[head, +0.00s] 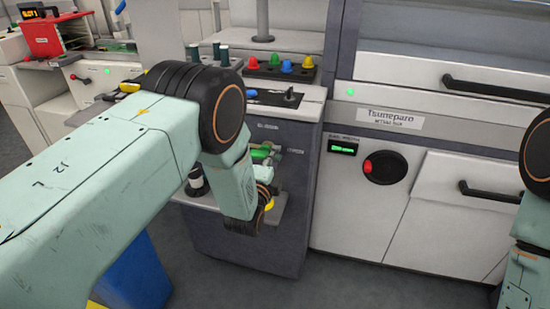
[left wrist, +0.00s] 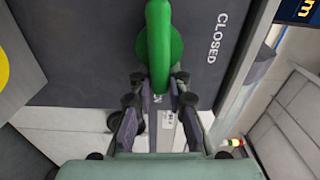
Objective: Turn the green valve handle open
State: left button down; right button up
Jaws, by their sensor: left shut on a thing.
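The green valve handle (head: 262,153) is on the front of a dark grey cabinet, partly hidden by my left arm in the head view. In the left wrist view the green handle (left wrist: 160,45) runs from the top edge down between my fingers, beside the white word CLOSED. My left gripper (left wrist: 157,98) is shut on the handle's near end, with one finger on each side. In the head view the left gripper (head: 264,174) is small and partly covered by my own wrist. My right gripper is out of view.
The dark cabinet (head: 240,240) carries a top panel with coloured knobs (head: 280,65). To its right stands a white machine with a red and black round knob (head: 384,167) and drawer handles (head: 490,192). A blue bin (head: 135,275) is at lower left. Grey floor is free in front.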

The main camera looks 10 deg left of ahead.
pick_arm(q)
jog(key=shift+s+a+f+y, duration=0.1)
jog(key=shift+a+f+y, duration=0.2)
jog(key=shift+a+f, duration=0.1)
jog(key=c, duration=1.3)
grip_release()
jog(key=shift+a+r, duration=0.1)
jog(key=shift+d+r+m, duration=0.1)
jog(key=shift+d+m, duration=0.1)
jog(key=shift+m, duration=0.1)
jog(key=s, duration=1.2)
jog(key=shift+a, duration=0.15)
jog(key=shift+o, duration=0.6)
